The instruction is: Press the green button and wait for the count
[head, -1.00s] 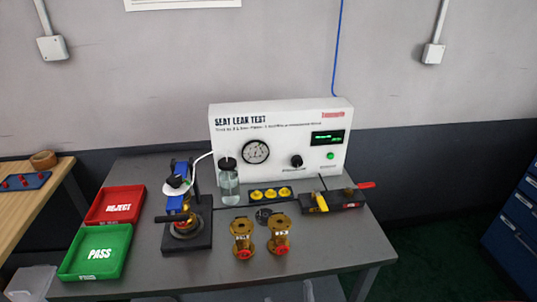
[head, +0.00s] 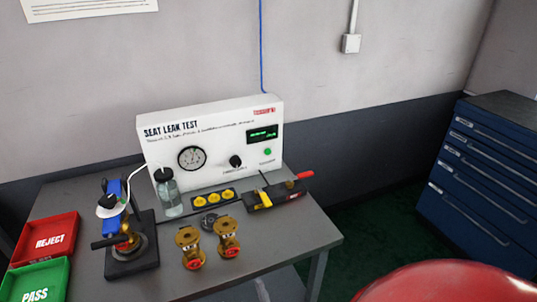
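The green button (head: 267,152) is on the right of the front of the white seat leak test box (head: 213,147), below a small dark display (head: 263,133) with green characters too small to read. Nothing touches the button. The box stands at the back of the grey table. Neither of my grippers shows in the head view.
A clamp fixture (head: 128,245), a water bottle (head: 168,192), two brass valves (head: 227,237) and a black block with a red-handled tool (head: 277,194) stand before the box. Red (head: 46,238) and green (head: 38,281) trays are left. A red rounded surface (head: 448,282) fills the lower right.

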